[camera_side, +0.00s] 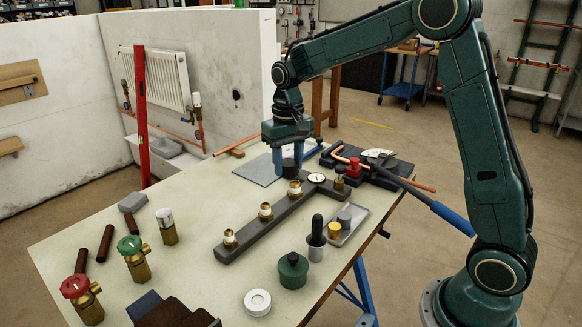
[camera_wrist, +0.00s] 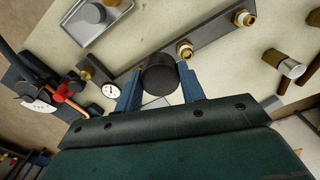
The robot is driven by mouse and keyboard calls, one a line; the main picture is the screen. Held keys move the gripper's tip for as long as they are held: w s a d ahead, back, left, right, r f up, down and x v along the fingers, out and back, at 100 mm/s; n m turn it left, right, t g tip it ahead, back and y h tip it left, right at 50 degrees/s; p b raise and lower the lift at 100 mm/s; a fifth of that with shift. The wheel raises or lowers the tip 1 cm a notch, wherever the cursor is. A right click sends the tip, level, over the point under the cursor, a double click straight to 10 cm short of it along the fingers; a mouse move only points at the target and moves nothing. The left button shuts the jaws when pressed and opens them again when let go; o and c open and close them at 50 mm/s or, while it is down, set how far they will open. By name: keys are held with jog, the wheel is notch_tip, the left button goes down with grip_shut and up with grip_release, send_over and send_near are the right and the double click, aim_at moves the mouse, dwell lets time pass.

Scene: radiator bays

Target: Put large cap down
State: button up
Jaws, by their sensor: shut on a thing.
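My gripper (camera_side: 288,162) hangs over the far part of the bench, near the far end of the dark manifold bar (camera_side: 267,222). Its blue fingers are shut on a dark round cap, the large cap (camera_wrist: 159,74), which sits between the fingertips in the wrist view. In the side view the cap is small and partly hidden by the fingers, near a flat grey plate (camera_side: 258,170). I cannot tell whether the cap touches the surface below. The bar carries several brass fittings and a round white gauge (camera_side: 316,178).
A small tray (camera_side: 347,238) with a grey and a yellow cap lies right of the bar. A pipe bender with a blue handle (camera_side: 452,218) stands at the right edge. Red-wheeled (camera_side: 75,286) and green-wheeled (camera_side: 130,245) valves stand front left. Bench left of the bar is mostly clear.

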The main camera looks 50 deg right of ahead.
jog(key=s+d+r+m, duration=0.1)
jog(key=s+d+r, duration=0.3)
jog(key=d, duration=0.5)
jog(key=r, duration=0.2)
send_over(354, 214)
jog(key=shift+d+m, duration=0.1)
jog(key=shift+m, duration=0.2)
jog(key=shift+f, duration=0.1)
notch_tip(354, 214, down, 16)
jog(key=shift+r, duration=0.2)
jog(key=shift+f, duration=0.15)
jog(key=shift+f, duration=2)
jog(key=shift+f, duration=0.6)
